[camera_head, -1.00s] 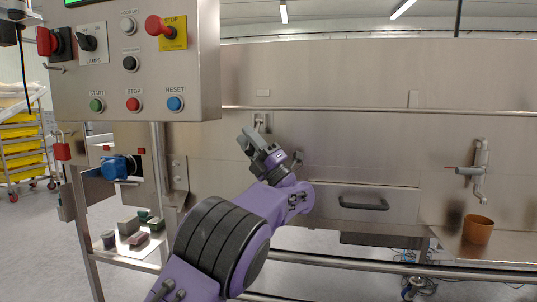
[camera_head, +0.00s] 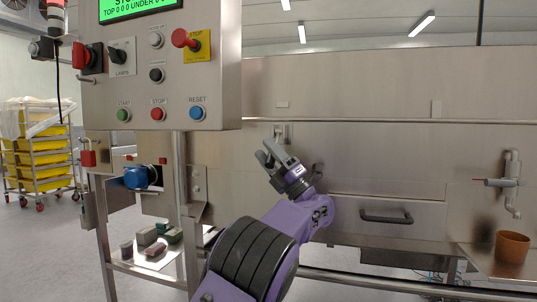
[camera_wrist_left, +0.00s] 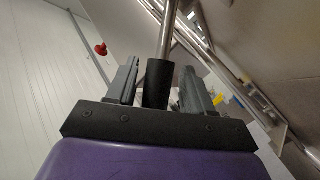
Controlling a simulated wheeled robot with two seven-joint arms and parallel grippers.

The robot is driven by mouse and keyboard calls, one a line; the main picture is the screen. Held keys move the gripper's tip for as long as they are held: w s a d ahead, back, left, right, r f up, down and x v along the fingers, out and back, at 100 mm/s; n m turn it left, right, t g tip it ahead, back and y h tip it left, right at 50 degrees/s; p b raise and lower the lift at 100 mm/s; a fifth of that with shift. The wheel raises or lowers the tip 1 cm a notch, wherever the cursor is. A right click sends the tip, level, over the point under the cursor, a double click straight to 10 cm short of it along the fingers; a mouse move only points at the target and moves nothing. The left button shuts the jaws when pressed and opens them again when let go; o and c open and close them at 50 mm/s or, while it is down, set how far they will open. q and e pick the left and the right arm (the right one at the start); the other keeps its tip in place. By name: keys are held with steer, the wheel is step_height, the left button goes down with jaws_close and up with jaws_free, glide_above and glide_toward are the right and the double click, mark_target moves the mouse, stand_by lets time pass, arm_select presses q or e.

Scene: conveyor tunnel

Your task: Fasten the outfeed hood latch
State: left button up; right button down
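The outfeed hood latch seems to be the small metal fitting (camera_head: 279,131) on the steel hood front (camera_head: 360,150) in the head view. It is too small to tell whether it is fastened. My left gripper (camera_head: 266,152) is just below and left of it, fingers spread and pointing up and left. In the left wrist view, a black cylinder (camera_wrist_left: 157,85) on a metal rod (camera_wrist_left: 168,30) shows between the open fingers of that gripper, with gaps on both sides. I cannot tell whether this is part of the latch. My right gripper is not in view.
A control box (camera_head: 160,70) with buttons hangs at upper left, close to my left gripper. A drawer handle (camera_head: 386,217) sticks out right of the arm. A tap (camera_head: 512,185) and brown pot (camera_head: 512,247) are at far right. Yellow crates (camera_head: 38,158) stand far left.

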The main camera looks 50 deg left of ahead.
arm_select(q)
steer(key=v, duration=1)
steer(key=shift+d+f+b, duration=0.15)
steer(key=shift+d+b, duration=0.05)
steer(key=shift+b, duration=0.15)
